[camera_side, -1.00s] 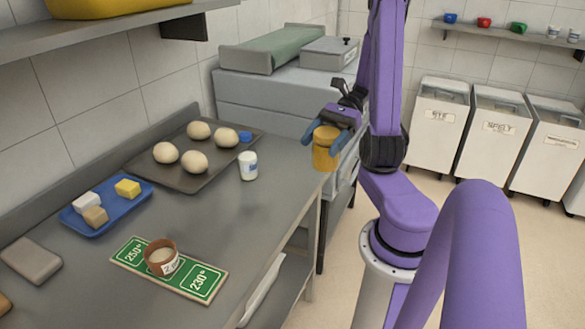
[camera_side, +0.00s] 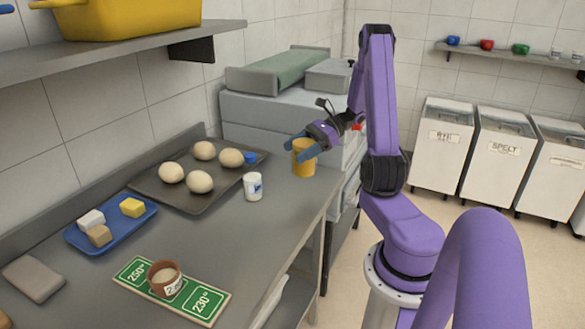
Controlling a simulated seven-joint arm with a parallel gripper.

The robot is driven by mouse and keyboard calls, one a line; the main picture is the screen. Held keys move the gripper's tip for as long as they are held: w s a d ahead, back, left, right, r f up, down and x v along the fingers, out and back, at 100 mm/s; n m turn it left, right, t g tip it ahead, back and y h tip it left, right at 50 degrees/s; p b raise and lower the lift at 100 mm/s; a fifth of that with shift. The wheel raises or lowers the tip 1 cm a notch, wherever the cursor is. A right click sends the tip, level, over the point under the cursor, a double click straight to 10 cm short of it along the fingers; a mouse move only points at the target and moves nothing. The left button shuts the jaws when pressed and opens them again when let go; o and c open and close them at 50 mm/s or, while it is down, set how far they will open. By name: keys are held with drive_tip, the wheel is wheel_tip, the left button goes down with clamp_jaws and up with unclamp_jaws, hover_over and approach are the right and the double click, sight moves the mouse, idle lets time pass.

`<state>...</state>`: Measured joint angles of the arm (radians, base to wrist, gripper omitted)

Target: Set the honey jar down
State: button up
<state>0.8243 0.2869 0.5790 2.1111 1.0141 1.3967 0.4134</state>
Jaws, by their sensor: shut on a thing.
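The honey jar (camera_side: 304,163) is an amber-yellow cylinder, upright at the far right end of the grey counter (camera_side: 235,235). My gripper (camera_side: 302,146) is shut on it near its top, coming in from the right and above. The fingers cover part of the jar's upper side. The jar's base is at or very close to the counter top; I cannot tell whether it touches.
A blue tray (camera_side: 95,240) and a green card (camera_side: 200,303) bearing a brown pot (camera_side: 163,278) are nearer. Counter around the honey jar is clear.

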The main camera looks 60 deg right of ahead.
drive_tip(key=shift+w+d+f, duration=0.4)
drive_tip(key=shift+w+f, duration=0.15)
drive_tip(key=shift+f, duration=0.75)
drive_tip(key=shift+w+d+f, duration=0.4)
drive_tip(key=shift+w+f, duration=0.15)
drive_tip(key=shift+f, duration=0.75)
drive_tip(key=shift+w+d+f, duration=0.4)
drive_tip(key=shift+w+f, duration=0.15)
drive_tip(key=shift+f, duration=0.75)
drive_tip(key=o, duration=1.4)
drive_tip(key=shift+f, duration=0.15)
